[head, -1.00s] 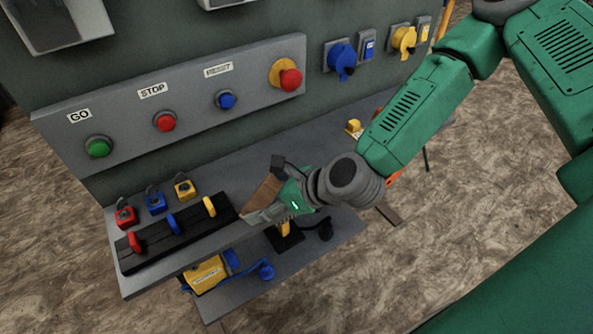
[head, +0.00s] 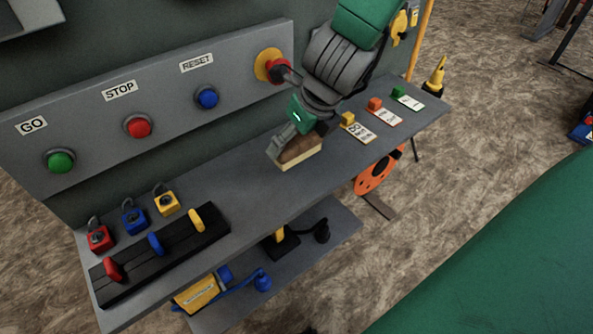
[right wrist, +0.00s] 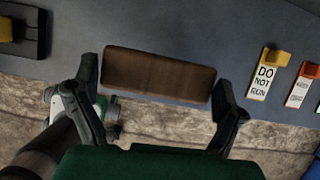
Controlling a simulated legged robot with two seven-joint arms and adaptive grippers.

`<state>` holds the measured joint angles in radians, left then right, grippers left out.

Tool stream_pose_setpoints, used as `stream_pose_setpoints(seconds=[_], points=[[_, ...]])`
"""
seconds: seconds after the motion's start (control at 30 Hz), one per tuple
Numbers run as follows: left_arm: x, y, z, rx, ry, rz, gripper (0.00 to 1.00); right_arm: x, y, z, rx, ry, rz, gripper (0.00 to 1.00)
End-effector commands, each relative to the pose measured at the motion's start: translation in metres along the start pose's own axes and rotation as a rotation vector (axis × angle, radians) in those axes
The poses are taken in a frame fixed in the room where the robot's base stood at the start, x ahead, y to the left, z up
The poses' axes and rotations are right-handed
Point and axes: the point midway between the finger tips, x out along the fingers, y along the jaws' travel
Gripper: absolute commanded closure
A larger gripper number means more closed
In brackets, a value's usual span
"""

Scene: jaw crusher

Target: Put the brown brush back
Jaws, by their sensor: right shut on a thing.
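The brown brush (head: 300,152) has a brown wooden back and pale bristles facing down. My right gripper (head: 298,138) is shut on it from above, over the middle of the grey shelf (head: 250,178). The bristles are at or just above the shelf; I cannot tell if they touch. In the right wrist view the brush's brown back (right wrist: 158,74) lies between the two dark fingers, one at each end. My left gripper is not in view.
A black rack (head: 160,255) and several padlocks (head: 133,220) are on the shelf at left. Tags (head: 358,130) lie at its right end. The button panel (head: 165,105) rises behind. A lower shelf (head: 335,225) holds a yellow device (head: 197,294).

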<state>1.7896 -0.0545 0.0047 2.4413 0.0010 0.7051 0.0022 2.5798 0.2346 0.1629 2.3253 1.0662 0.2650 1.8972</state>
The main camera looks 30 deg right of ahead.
Motion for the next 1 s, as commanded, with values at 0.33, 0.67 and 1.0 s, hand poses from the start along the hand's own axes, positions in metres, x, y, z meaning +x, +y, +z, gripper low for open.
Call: stream_pose_setpoints(seconds=[0.33,0.67,1.0], points=[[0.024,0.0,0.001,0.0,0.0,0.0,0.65,0.038,0.001,-0.016,-0.002,-0.001,0.001,0.32],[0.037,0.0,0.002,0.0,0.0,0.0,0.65,0.065,0.001,-0.027,-0.001,0.0,0.0,0.39],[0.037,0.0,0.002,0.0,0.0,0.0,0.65,0.064,0.001,-0.027,-0.002,0.0,0.0,0.0]])
